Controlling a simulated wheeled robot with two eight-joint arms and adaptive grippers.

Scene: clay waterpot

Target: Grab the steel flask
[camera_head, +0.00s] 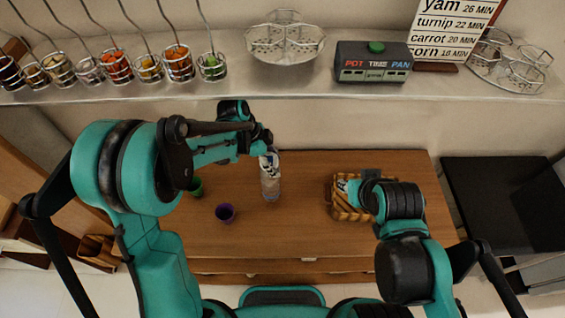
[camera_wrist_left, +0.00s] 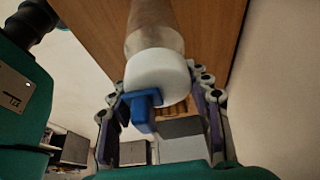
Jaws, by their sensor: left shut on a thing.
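The steel flask (camera_head: 271,187) stands on the wooden table, upright as far as I can tell. In the left wrist view its body (camera_wrist_left: 155,28) runs away from the camera, with a white cap (camera_wrist_left: 160,70) and a blue part (camera_wrist_left: 144,108) nearest. My left gripper (camera_head: 268,158) is at the flask's top, and in its wrist view the fingers (camera_wrist_left: 161,92) are on both sides of the cap, shut on the flask. My right arm reaches over a woven basket on the right; its fingers are not clear.
A shelf (camera_head: 225,88) behind holds several small jars, a wire rack (camera_head: 285,42) and a timer box (camera_head: 373,63). The table front is clear.

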